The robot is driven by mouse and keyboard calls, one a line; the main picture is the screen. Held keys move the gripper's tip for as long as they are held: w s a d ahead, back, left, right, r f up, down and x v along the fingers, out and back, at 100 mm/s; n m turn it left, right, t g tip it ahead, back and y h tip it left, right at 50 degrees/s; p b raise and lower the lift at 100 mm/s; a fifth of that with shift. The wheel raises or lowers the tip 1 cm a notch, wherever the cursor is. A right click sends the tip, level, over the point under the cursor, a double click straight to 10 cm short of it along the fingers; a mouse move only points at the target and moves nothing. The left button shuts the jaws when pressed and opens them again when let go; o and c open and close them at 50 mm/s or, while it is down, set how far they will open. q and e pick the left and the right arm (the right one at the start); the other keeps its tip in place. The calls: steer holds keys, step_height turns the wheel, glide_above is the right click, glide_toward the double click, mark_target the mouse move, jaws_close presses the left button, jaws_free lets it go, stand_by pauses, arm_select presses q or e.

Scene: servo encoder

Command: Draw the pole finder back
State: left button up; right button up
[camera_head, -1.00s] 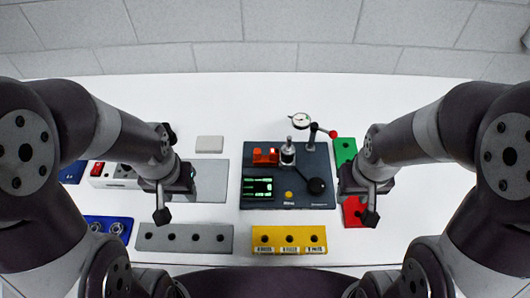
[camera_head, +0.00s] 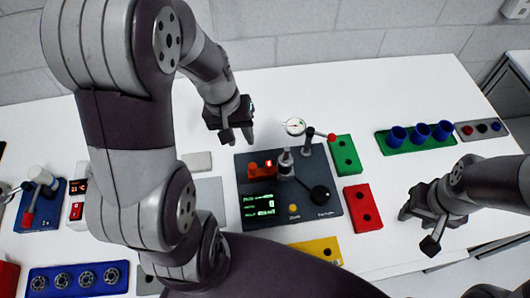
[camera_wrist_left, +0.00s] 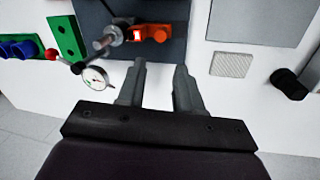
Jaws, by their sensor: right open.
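The dark station (camera_head: 321,211) sits mid-table. An orange block (camera_head: 256,171) with a lit red window, which may be the pole finder, is at its back left; it also shows in the left wrist view (camera_wrist_left: 158,33). Beside it is a metal spindle (camera_head: 285,160), and a dial gauge (camera_head: 294,127) with a red-knobbed lever stands behind. My left gripper (camera_head: 236,136) is above the table behind the station, apart from the block. Its fingers (camera_wrist_left: 157,88) are spread and empty in the left wrist view. My right gripper (camera_head: 418,229) is open and empty over the right table.
A green block (camera_head: 344,150) and red block (camera_head: 362,213) lie right of the station, a yellow block (camera_head: 322,249) in front. A green rack with blue cups (camera_head: 391,148) is further right. A pale block (camera_head: 198,161) lies left. My left arm covers the left middle.

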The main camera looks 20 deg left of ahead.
mark_target(252, 165)
arm_select(q)
steer(key=f, duration=0.3)
steer(key=d+f+b, duration=0.1)
steer(key=f, duration=0.3)
steer(key=d+f, duration=0.1)
steer(key=f, duration=0.3)
steer(key=shift+w+b, duration=0.2)
steer(key=shift+b, duration=0.1)
steer(key=shift+f, duration=0.25)
steer(key=shift+s+d, duration=0.15)
arm_select(e)
steer(key=shift+s+d+f, duration=0.1)
steer(key=shift+s+f, duration=0.2)
steer(key=shift+f, duration=0.5)
